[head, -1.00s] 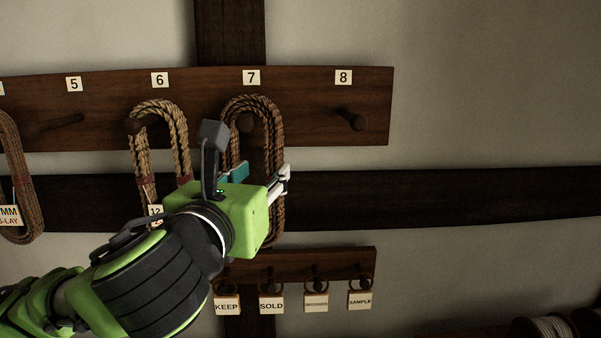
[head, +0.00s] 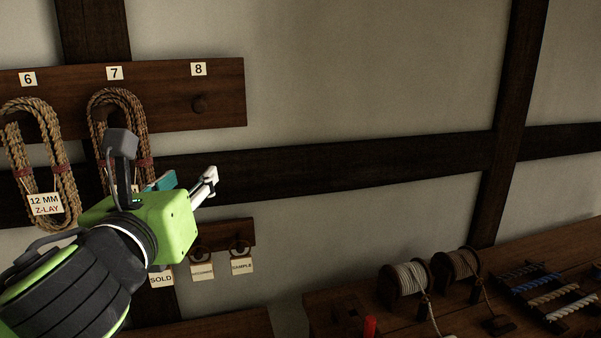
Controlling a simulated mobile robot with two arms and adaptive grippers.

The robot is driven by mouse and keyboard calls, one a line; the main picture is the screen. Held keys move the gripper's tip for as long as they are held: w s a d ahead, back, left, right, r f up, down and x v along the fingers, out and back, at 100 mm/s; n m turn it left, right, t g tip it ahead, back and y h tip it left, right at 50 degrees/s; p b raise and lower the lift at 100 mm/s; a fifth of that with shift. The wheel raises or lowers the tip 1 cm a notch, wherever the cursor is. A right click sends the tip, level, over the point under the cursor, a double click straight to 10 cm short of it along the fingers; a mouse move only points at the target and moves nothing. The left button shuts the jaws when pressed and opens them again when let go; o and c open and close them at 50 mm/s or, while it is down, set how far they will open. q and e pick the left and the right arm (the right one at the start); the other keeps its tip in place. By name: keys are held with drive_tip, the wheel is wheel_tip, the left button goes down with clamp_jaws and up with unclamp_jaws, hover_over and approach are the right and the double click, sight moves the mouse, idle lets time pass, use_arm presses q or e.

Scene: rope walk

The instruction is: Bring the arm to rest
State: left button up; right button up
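My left gripper (head: 210,182) is at the left of the head view, in front of the wall and right of the rope coil on peg 7. Its light fingertips point right; nothing is seen between them, but the angle hides whether they are apart. The coil on peg 7 (head: 117,100) hangs partly behind my gripper. Another coil on peg 6 (head: 58,160) hangs at the far left with a "12 MM Z-LAY" tag (head: 45,204). My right gripper is not in view.
Peg 8 (head: 199,104) is bare. A small rack (head: 236,229) with SOLD and SAMPLE tags is below and partly behind my gripper. A bench (head: 352,290) at lower right holds spools (head: 404,281), a red object (head: 370,327) and rope samples (head: 546,297). The wall between is clear.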

use_arm(q)
drive_tip(key=s+f+n+g+h, duration=0.1)
drive_tip(key=s+f+n+g, duration=0.15)
drive_tip(key=f+n, duration=0.65)
drive_tip(key=s+d+f+n+g, duration=0.1)
drive_tip(key=f+n+g, duration=0.25)
drive_tip(key=f, duration=1.05)
drive_tip(key=s+f+n+g+h, duration=0.1)
drive_tip(key=s+f+n+g, duration=0.1)
drive_tip(key=f+n, duration=0.75)
drive_tip(key=s+a+f+n+g+y, duration=0.1)
drive_tip(key=s+a+f+n+g, duration=0.1)
drive_tip(key=s+f+n, duration=0.35)
drive_tip(key=s+a+f+n+g, duration=0.2)
drive_tip(key=s+f, duration=0.6)
drive_tip(key=f, duration=0.1)
drive_tip(key=s+a+f+n+g+y, duration=0.1)
drive_tip(key=s+a+f+n+g, duration=0.1)
drive_tip(key=s+f+n, duration=0.4)
drive_tip(key=s+f+m+g, duration=0.1)
drive_tip(key=s+f+m, duration=0.2)
drive_tip(key=f, duration=2.5)
drive_tip(key=s+a+f+g, duration=0.1)
drive_tip(key=s+a+f, duration=0.1)
drive_tip(key=s+f, duration=1.3)
drive_tip(key=shift+s+a+g, duration=0.3)
drive_tip(key=shift+s, duration=0.55)
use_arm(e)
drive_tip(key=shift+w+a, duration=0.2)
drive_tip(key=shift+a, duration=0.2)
